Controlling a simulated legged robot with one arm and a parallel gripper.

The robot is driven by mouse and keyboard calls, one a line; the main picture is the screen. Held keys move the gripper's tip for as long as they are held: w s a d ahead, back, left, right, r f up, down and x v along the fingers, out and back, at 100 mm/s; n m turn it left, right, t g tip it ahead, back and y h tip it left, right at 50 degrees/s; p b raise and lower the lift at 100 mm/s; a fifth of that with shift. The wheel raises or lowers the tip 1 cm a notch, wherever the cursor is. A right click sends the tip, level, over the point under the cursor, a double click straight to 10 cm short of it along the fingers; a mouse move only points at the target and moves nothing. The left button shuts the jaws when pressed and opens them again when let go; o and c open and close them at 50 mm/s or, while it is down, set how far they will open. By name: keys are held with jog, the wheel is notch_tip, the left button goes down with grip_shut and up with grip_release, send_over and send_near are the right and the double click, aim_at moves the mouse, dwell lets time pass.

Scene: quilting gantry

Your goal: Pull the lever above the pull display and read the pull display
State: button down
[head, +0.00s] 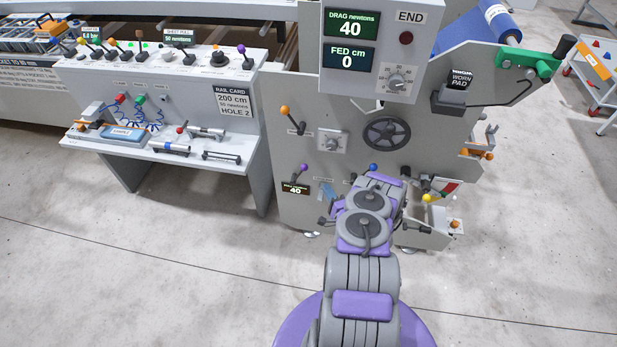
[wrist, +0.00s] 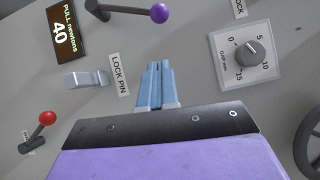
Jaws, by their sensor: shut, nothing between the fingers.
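The pull display (wrist: 64,32) is a small dark panel at the upper left of the wrist view and reads PULL newtons 40. It also shows on the lower left of the grey machine in the head view (head: 295,188). The lever with a purple knob (wrist: 160,13) is at the top of the wrist view; in the head view its knob (head: 303,168) sits just above the display. My gripper (wrist: 159,68) has its light blue fingers shut and empty, apart from the lever, with the knob beyond the fingertips in the picture.
A metal lock pin (wrist: 86,79) with its label is left of my fingers. A red-knobbed lever (wrist: 47,118) is at the lower left. A gap dial (wrist: 248,53) is at the right. A drag display (head: 358,24) reads 40, and a fed display (head: 348,57) reads 0.

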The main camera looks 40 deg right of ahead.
aim_at(299, 174)
jog(key=s+f+m+t+h, duration=0.1)
jog(key=s+f+m, duration=0.1)
jog(key=s, duration=0.2)
jog(key=w+r, duration=0.2)
jog(key=w, duration=1.1)
jog(key=shift+r, duration=0.3)
jog(key=shift+w+a+p, duration=0.1)
jog(key=shift+p, duration=0.2)
